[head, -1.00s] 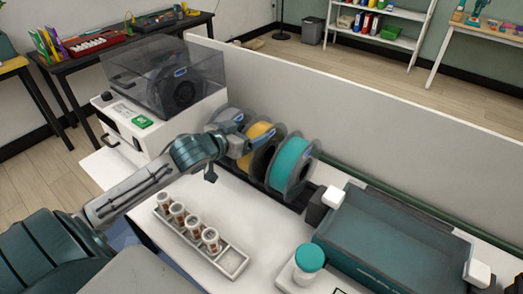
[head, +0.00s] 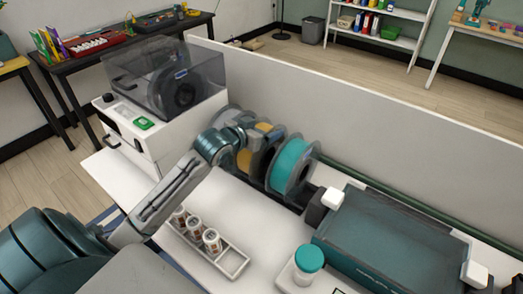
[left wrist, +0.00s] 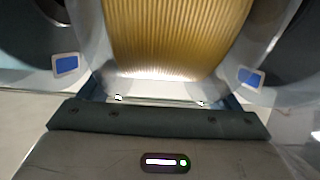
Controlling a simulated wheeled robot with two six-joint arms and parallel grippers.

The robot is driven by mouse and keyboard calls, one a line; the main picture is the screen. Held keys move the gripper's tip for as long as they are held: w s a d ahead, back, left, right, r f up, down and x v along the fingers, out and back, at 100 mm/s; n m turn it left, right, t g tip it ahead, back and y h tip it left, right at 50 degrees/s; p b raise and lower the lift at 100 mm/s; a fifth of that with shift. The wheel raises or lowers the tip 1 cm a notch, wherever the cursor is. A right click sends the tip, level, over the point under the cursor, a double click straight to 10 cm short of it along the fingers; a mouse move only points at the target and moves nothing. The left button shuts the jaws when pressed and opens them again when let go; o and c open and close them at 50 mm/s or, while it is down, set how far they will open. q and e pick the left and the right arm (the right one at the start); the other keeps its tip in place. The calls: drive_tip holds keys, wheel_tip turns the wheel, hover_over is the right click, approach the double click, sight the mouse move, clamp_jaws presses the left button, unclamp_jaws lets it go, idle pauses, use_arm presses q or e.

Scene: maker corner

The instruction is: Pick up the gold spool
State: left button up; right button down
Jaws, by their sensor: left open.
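My left gripper (head: 263,130) is open at the top of the spool. In the left wrist view its fingers (left wrist: 157,72) show on both sides of the gold winding. I cannot tell whether they touch it. My right gripper is not in view.
A teal spool (head: 291,165) stands close on the right. A white machine with a clear dark cover (head: 165,80) is at the left. A grey partition (head: 370,115) runs behind.

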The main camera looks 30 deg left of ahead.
use_arm(q)
drive_tip(key=shift+c, duration=0.3)
clamp_jaws()
drive_tip(key=shift+r, duration=0.1)
drive_tip(key=shift+r, duration=0.1)
